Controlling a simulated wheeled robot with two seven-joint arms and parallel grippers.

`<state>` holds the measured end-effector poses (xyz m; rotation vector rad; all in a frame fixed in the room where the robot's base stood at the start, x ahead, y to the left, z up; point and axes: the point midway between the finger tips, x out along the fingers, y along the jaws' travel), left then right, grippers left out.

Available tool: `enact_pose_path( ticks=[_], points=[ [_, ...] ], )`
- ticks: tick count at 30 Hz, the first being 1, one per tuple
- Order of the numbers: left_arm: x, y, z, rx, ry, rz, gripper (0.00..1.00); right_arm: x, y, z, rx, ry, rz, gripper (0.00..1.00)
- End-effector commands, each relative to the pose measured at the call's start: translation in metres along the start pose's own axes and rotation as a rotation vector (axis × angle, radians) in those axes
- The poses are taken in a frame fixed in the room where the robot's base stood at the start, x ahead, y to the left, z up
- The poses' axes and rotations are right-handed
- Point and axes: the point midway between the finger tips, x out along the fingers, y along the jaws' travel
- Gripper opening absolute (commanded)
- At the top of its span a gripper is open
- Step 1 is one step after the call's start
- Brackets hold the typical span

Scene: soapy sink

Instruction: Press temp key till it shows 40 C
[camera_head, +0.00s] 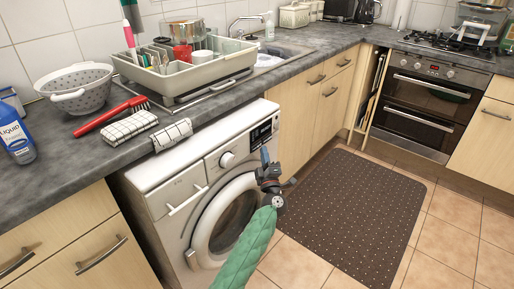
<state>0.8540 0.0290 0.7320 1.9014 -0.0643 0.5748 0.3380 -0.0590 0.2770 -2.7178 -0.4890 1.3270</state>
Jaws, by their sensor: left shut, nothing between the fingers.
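The white washing machine (170,170) stands under the grey worktop. Its front panel has a round knob (227,160) and a dark display with keys (262,130) at the right end. The temp key and the display reading are too small to make out. My left gripper (265,156) is shut and empty, at the end of my green-sleeved arm from below. Its tip is just below the display end of the panel in the picture; I cannot tell whether it touches. My right gripper is not in view.
The worktop above holds a colander (75,88), red brush (110,117), checked cloths (125,130), blue liquid bottle (15,135) and dish rack (185,75). A dark dotted mat (350,205) lies on the clear tiled floor. The oven (425,100) stands at the back right.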

Motion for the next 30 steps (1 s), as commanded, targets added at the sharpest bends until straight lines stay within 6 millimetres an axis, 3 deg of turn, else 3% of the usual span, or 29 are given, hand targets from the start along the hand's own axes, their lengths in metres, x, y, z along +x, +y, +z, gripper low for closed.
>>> enact_pose_path(
  ticks=[30],
  points=[
    [0.0051, -0.0026, -0.0037, 0.001, 0.0, -0.001, 0.0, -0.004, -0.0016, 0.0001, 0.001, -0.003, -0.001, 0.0]
  ],
)
